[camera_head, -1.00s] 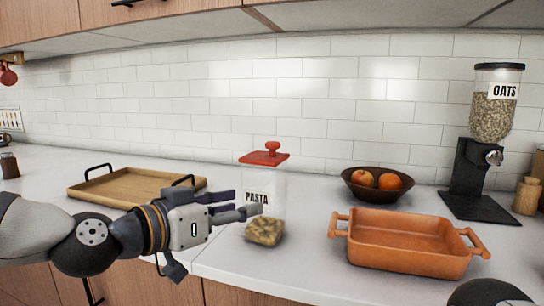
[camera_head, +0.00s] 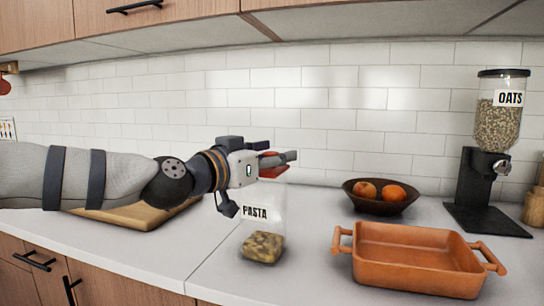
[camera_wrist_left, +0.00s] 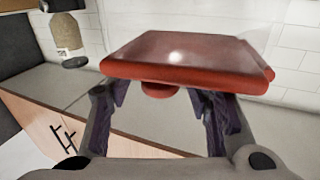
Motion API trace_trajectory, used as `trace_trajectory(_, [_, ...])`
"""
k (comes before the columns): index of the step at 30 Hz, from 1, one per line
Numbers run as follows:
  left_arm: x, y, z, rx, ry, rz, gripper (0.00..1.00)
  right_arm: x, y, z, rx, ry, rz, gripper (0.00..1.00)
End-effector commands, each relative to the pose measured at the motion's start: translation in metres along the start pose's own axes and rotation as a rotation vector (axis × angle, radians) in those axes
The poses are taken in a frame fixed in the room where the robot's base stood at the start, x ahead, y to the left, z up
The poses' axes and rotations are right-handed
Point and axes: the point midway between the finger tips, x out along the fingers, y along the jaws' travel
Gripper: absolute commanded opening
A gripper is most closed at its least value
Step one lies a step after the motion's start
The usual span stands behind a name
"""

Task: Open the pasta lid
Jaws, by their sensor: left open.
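The pasta jar is a clear container with a PASTA label (camera_head: 255,213) and pasta (camera_head: 263,247) at its bottom. It stands upright on the counter in the head view. Its red lid (camera_head: 272,172) sits on top, partly hidden behind my left gripper (camera_head: 284,157). The left wrist view appears upside down. There the square red lid (camera_wrist_left: 190,60) fills the upper middle, with its round red knob (camera_wrist_left: 160,90) between the fingertips of my left gripper (camera_wrist_left: 160,100). The fingers are open on both sides of the knob, with gaps visible. My right gripper is not in view.
An orange baking dish (camera_head: 415,285) stands right of the jar. Behind it are a dark fruit bowl (camera_head: 381,206) and an oats dispenser (camera_head: 497,125). A wooden tray (camera_head: 145,216) lies on the left, behind my left arm. Wooden cabinets (camera_head: 170,20) hang above.

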Motion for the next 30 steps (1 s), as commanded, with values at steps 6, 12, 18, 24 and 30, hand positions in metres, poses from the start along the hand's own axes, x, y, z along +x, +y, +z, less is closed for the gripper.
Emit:
trace_trajectory(6, [-0.001,0.0,0.0,0.0,0.0,0.0,0.19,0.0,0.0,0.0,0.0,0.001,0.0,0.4])
trace_trajectory(12, [-0.001,0.0,0.0,0.0,0.0,0.0,0.0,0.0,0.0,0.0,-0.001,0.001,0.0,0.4])
trace_trajectory(18, [-0.001,-0.001,0.0,-0.016,0.003,0.0,0.0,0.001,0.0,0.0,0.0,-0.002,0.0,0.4])
trace_trajectory(24, [-0.001,-0.004,-0.003,-0.098,0.024,-0.001,0.0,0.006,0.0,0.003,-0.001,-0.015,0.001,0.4])
trace_trajectory(30, [-0.003,-0.011,-0.01,-0.254,0.063,-0.001,0.0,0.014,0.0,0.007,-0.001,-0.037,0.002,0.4])
